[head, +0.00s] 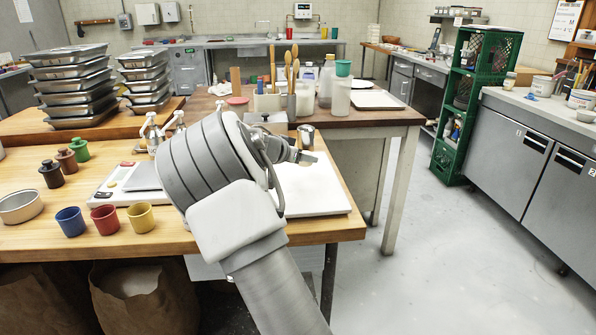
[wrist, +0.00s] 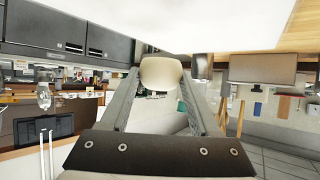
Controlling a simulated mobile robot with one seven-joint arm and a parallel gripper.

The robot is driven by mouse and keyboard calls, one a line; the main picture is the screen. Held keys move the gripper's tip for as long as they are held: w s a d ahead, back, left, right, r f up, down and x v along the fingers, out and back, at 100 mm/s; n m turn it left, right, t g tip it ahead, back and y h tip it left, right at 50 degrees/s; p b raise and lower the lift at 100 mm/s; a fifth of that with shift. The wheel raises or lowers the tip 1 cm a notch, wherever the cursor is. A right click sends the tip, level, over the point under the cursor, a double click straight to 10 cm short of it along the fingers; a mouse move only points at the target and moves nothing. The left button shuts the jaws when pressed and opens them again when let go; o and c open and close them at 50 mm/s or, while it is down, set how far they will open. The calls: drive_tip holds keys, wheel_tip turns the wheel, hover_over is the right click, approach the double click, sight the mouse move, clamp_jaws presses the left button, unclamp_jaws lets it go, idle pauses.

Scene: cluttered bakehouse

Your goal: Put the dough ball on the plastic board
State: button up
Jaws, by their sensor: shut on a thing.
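The dough ball (wrist: 161,74) is a smooth cream lump between the two fingertips of my gripper (wrist: 160,80) in the wrist view. The fingers press on its sides. In the head view my gripper (head: 306,158) is above the white plastic board (head: 318,197) on the wooden table. My arm hides part of the board. The board also shows as a white surface along the top of the upside-down wrist view (wrist: 190,18), with a gap between it and the dough ball. The dough ball is hard to make out in the head view.
A white scale (head: 118,187), blue (head: 71,221), red (head: 105,219) and yellow (head: 140,217) cups, and a metal bowl (head: 20,206) stand left of my arm. A metal cup (head: 306,135) stands behind the board. The board's visible surface is clear.

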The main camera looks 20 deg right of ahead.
sight(298, 180)
drive_tip(key=shift+w+a+f, duration=0.4)
drive_tip(key=shift+w+f, duration=0.05)
drive_tip(key=shift+w, duration=0.2)
drive_tip(key=shift+f+b, duration=0.45)
drive_tip(key=shift+f, duration=1.5)
drive_tip(key=shift+f+b, duration=0.2)
drive_tip(key=shift+b, duration=0.1)
drive_tip(key=o, duration=1)
drive_tip(key=shift+c, duration=0.2)
drive_tip(key=shift+r, duration=0.2)
